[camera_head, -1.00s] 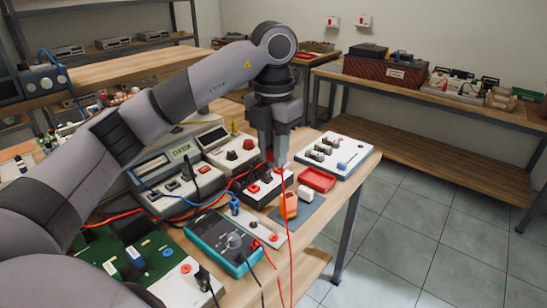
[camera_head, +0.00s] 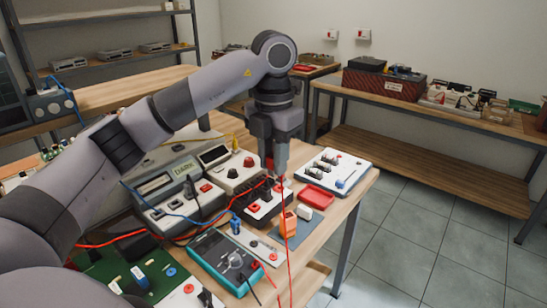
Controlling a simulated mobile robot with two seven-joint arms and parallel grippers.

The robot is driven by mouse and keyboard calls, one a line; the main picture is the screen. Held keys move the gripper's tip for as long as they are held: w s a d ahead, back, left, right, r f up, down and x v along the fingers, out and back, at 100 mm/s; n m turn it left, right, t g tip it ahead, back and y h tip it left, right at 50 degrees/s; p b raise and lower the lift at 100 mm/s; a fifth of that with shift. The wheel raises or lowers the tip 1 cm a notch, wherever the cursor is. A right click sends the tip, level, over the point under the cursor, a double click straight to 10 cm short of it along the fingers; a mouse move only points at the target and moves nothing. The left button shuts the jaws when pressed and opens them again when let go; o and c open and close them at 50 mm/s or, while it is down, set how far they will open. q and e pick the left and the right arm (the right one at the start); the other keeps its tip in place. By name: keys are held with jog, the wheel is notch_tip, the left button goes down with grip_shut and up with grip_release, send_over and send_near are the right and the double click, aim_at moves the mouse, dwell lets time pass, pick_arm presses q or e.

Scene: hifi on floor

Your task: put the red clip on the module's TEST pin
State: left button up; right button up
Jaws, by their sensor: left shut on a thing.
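My left gripper (camera_head: 273,163) reaches in from the left and points down over the bench, shut. It is shut on the red clip (camera_head: 279,181), of which only a small red part shows below the fingers; a red lead hangs from it. Just below and left of it is a black-topped module (camera_head: 265,203) with a white front and red buttons. The fingers and clip hide part of it, so I cannot tell whether the clip touches a pin. The TEST label is too small to read. My right gripper is out of view.
A teal multimeter (camera_head: 224,261), an orange block (camera_head: 287,223) and a red tray (camera_head: 316,196) stand close by. A white panel with knobs (camera_head: 335,170) is at the right. Red, blue and black leads cross the bench. Bench instruments (camera_head: 168,190) stand at the left.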

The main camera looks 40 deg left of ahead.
pick_arm(q)
jog(key=shift+r, duration=1.3)
